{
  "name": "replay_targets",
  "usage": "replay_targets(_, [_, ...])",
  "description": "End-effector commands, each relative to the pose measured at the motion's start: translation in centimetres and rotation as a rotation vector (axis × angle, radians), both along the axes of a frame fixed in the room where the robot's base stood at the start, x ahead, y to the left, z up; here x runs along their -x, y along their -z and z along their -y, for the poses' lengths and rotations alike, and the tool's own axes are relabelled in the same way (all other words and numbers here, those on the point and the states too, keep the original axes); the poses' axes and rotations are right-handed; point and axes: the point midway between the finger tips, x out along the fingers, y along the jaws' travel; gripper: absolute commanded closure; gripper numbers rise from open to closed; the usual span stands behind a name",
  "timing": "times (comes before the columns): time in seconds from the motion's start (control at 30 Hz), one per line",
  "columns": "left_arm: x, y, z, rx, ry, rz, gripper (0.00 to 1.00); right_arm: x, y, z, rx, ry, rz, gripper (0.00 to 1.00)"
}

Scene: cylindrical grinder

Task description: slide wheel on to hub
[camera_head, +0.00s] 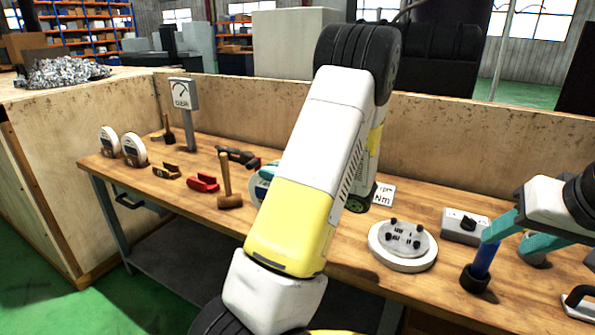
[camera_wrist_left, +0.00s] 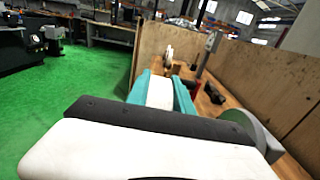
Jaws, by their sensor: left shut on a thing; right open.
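My left arm covers the middle of the head view. My left gripper (camera_head: 268,172) is mostly hidden behind it; its teal fingers also show in the left wrist view (camera_wrist_left: 160,93). The hub (camera_head: 403,240), a round pale base with a grey plate and several black knobs, lies on the table to the right. My right gripper (camera_head: 503,228) is open, its teal fingers near a blue-handled tool (camera_head: 482,262); whether they touch is unclear.
Two similar white discs (camera_head: 133,150) stand at the bench's left end. A mallet (camera_head: 229,190), red parts (camera_head: 203,183) and a gauge post (camera_head: 187,110) are on the wooden bench (camera_head: 300,225). A grey box (camera_head: 465,226) sits right of the hub. Wooden panels (camera_head: 460,140) close the back.

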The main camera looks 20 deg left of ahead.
Motion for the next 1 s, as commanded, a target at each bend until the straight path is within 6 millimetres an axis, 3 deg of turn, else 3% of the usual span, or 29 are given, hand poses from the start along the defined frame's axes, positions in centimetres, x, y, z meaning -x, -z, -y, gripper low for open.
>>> replay_targets(1.0, [-4.4,-0.2,0.3,-0.005,0.0,0.003,1.0,0.0,0.0,0.0,0.0,0.0,0.0,0.54])
